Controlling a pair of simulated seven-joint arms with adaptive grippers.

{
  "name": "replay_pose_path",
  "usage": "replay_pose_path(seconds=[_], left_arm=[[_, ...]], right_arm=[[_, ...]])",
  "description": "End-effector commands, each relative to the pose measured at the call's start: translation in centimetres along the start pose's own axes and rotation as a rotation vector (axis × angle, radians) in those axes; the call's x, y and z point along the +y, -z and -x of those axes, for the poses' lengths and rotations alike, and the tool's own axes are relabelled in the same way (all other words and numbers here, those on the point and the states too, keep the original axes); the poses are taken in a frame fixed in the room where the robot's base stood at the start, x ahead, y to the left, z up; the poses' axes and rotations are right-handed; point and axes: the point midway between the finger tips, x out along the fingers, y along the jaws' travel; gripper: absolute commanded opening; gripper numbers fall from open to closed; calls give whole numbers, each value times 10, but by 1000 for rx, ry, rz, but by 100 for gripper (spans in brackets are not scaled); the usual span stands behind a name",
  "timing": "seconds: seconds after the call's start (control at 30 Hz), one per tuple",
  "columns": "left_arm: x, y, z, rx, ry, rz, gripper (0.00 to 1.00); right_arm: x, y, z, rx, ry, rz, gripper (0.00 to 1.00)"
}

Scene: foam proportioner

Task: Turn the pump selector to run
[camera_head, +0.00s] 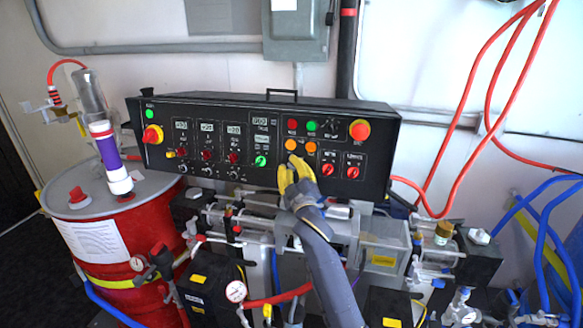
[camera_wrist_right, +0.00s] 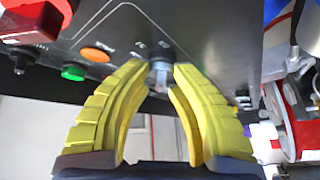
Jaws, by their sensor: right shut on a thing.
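The black control panel (camera_head: 220,112) stands at the back, with rows of knobs, buttons and small displays. My right gripper (camera_head: 293,172) reaches up to the panel's lower middle, below two orange buttons. In the right wrist view my yellow fingers (camera_wrist_right: 160,80) close on both sides of a small grey selector knob (camera_wrist_right: 160,67) on the panel face. The fingers hide part of the knob, and its printed label is too small to read. In the head view the fingers cover this knob. My left gripper is not in view.
An orange button (camera_wrist_right: 95,54) and a green button (camera_wrist_right: 74,72) sit close beside the fingers. A red emergency button (camera_head: 359,130) is at the panel's right. Pipework and valves fill the space below. A red drum (camera_head: 115,245) stands at left; red hoses (camera_head: 470,130) hang at right.

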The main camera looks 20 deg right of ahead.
Motion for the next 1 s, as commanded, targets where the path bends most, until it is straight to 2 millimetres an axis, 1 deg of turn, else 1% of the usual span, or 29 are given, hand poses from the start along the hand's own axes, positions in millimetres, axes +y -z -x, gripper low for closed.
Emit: replay_pose_path(seconds=[0.2,0.67,0.7,0.73,0.77,1.0], left_arm=[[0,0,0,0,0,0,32],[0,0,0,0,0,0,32],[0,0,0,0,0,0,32],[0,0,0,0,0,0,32],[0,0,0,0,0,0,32],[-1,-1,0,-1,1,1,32]], right_arm=[[0,1,0,0,-30,-38,0],[1,1,-1,1,-37,-46,0],[1,1,-1,2,-37,-46,26],[1,1,-1,2,-37,-46,29],[1,1,-1,2,-37,-46,32],[1,0,0,1,-36,-45,32]])
